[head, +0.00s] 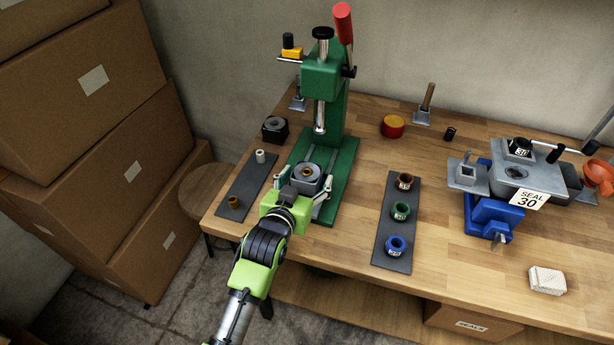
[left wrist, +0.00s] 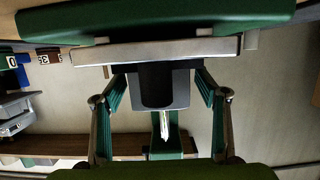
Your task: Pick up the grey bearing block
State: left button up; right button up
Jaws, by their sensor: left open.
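The grey bearing block (head: 308,174) sits on the bed of the green press (head: 345,170), below the ram, with a bronze-coloured ring in its top. My left gripper (head: 298,191) is open at the near side of the block, one finger towards each side. In the left wrist view a dark grey block (left wrist: 180,88) stands between the spread fingers (left wrist: 158,95), with gaps at both sides. Part of the block is hidden behind the gripper in the head view. My right gripper is not in view.
A black block (head: 275,129) stands left of the press. A dark mat (head: 246,187) holds small bushings at left; another mat (head: 393,249) holds three coloured rings. A blue vice (head: 489,212) stands at right. Cardboard boxes (head: 130,170) are stacked beyond the bench's left side.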

pick_arm(q)
jog(key=shift+w+d+f, duration=0.1)
jog(key=shift+w, duration=0.15)
grip_shut()
jog(key=shift+w+r, duration=0.1)
jog(key=shift+r, duration=0.15)
jog(key=shift+r, duration=0.1)
